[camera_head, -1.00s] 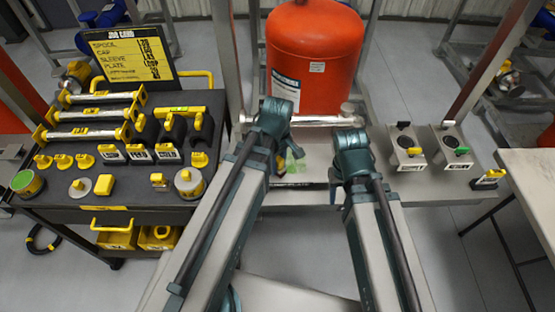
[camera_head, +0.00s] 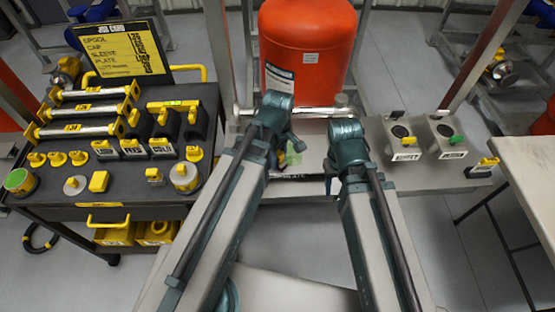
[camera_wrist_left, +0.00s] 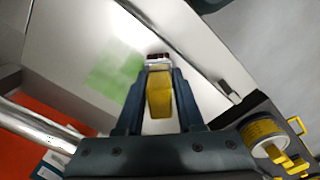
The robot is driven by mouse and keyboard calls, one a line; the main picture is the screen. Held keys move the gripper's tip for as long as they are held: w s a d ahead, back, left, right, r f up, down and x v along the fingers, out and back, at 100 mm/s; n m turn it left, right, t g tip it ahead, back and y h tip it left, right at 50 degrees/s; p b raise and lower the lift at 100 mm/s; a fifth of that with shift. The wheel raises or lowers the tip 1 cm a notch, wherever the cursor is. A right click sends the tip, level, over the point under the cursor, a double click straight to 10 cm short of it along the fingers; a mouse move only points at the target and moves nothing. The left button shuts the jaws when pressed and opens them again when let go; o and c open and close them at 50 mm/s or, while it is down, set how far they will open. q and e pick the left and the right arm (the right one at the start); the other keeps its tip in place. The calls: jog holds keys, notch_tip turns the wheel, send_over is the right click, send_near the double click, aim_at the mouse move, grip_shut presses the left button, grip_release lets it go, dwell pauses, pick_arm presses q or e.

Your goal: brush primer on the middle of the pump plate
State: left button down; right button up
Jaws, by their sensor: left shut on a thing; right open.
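My left gripper (camera_wrist_left: 158,78) is shut on a brush by its yellow handle (camera_wrist_left: 160,98), in the left wrist view. The brush's dark and red tip points at the pale pump plate (camera_wrist_left: 75,35); I cannot tell whether it touches. A faint green patch (camera_wrist_left: 115,66) lies on the plate, left of the tip. In the head view the green patch (camera_head: 293,157) shows between my arms, in front of the red tank. My left arm mostly hides the left gripper there. My right gripper is hidden behind its own arm.
The red tank (camera_head: 307,45) stands behind the plate, with a metal pipe (camera_head: 310,112) before it. A dark cart (camera_head: 135,187) with yellow-handled parts and cans is at left. Two grey blocks (camera_head: 405,152) stand at right, near a pale table (camera_head: 530,175).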

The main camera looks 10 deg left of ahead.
pick_arm(q)
jog(key=shift+w+a, duration=0.2)
jog(key=shift+w, duration=0.45)
jog(key=shift+w+a, duration=0.15)
jog(key=shift+w, duration=0.45)
jog(key=shift+w+a, duration=0.25)
jog(key=shift+w, duration=0.55)
jog(key=shift+w+a, duration=0.25)
jog(key=shift+w, duration=0.55)
jog(key=shift+w, duration=0.1)
jog(key=shift+w+a, duration=0.25)
jog(key=shift+w, duration=0.5)
jog(key=shift+w+a, duration=0.2)
jog(key=shift+w, duration=0.55)
jog(key=shift+d, duration=0.1)
jog(key=shift+w+d, duration=0.2)
jog(key=shift+d, duration=0.5)
jog(key=shift+s+d, duration=0.25)
jog(key=shift+s, duration=0.6)
jog(key=shift+s+d, duration=0.2)
jog(key=shift+s, duration=0.6)
